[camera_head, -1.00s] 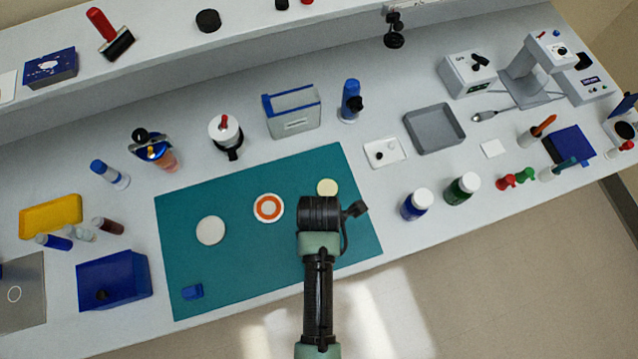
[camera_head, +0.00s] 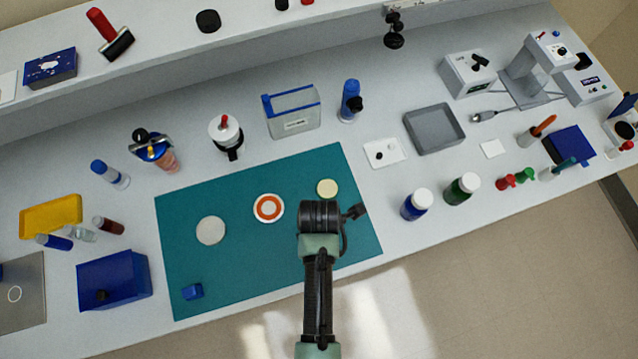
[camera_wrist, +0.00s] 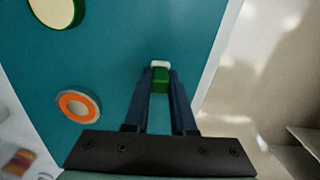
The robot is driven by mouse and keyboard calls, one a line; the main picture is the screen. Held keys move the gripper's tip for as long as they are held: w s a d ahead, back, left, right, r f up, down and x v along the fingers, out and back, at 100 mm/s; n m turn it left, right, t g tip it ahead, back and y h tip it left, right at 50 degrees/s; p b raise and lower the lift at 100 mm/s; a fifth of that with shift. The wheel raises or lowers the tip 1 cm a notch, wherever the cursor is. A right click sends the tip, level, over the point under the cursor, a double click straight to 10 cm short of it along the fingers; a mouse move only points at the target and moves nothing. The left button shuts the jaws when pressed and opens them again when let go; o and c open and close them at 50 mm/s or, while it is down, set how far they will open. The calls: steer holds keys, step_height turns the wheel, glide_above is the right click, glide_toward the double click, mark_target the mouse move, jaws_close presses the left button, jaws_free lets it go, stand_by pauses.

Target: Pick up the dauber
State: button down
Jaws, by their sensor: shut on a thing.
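My gripper (camera_wrist: 160,85) is shut on the dauber (camera_wrist: 160,76), a small green piece with a white end. The dauber sits between the fingertips in the wrist view, over the teal mat (camera_wrist: 110,45). I cannot tell whether it touches the mat. In the camera_head view my black wrist (camera_head: 320,216) is above the right part of the mat and hides the fingers and the dauber.
On the mat lie a pale yellow disc (camera_head: 327,188), an orange-and-white ring (camera_head: 268,208), a whitish disc (camera_head: 211,230) and a small blue block (camera_head: 193,291). Capped bottles (camera_head: 416,204) stand right of the mat. The mat's lower middle is clear.

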step_height(320, 180, up, 10)
steer(key=shift+r+b, duration=0.1)
steer(key=shift+b, duration=0.25)
stand_by(0.7)
